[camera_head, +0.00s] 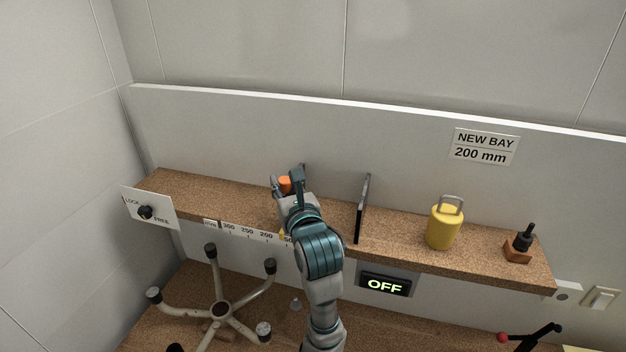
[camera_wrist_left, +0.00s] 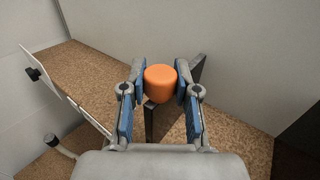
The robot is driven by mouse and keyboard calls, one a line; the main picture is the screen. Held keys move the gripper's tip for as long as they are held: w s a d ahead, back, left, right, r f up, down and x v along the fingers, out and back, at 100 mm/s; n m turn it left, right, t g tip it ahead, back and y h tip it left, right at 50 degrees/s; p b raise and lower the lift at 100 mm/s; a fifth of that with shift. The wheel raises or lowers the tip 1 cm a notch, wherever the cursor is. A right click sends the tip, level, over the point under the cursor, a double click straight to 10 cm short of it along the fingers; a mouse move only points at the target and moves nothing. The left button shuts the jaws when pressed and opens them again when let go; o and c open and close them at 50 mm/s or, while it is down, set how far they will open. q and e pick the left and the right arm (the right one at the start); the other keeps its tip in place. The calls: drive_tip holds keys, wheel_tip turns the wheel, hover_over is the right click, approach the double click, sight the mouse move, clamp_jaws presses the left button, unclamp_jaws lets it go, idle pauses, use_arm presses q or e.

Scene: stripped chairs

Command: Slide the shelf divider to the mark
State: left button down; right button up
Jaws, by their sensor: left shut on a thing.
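My left gripper (camera_head: 287,183) is shut on the orange knob (camera_head: 285,185) of the shelf divider. In the left wrist view the orange knob (camera_wrist_left: 160,83) sits between both fingers (camera_wrist_left: 160,84), in front of the dark divider (camera_wrist_left: 197,70). My arm hides most of this divider in the head view. The printed scale (camera_head: 248,231) runs along the shelf's front edge, with 300, 250 and 200 readable; my arm covers part of it. A small yellow piece (camera_head: 282,237) shows beside the arm at the scale. A sign (camera_head: 484,147) reads "NEW BAY 200 mm". My right gripper is not in view.
A second dark upright panel (camera_head: 362,208) stands on the cork shelf (camera_head: 400,226), right of my gripper. A yellow canister (camera_head: 445,226) and a black-handled item (camera_head: 524,243) stand further right. A LOCK/FREE knob (camera_head: 146,212) is at left. A display (camera_head: 385,285) reads OFF.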

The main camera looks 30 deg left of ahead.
use_arm(q)
drive_tip(key=shift+s+a+r, duration=0.1)
drive_tip(key=shift+s+a, duration=0.1)
drive_tip(key=shift+a, duration=0.75)
drive_tip(key=shift+s+a+r, duration=0.1)
drive_tip(key=shift+s+a, duration=0.1)
drive_tip(key=shift+a, duration=0.7)
drive_tip(key=c, duration=1)
unclamp_jaws()
drive_tip(key=shift+f, duration=0.1)
drive_tip(key=o, duration=0.5)
drive_tip(key=shift+w+f, duration=0.1)
drive_tip(key=shift+c, duration=0.2)
drive_tip(key=v, duration=0.6)
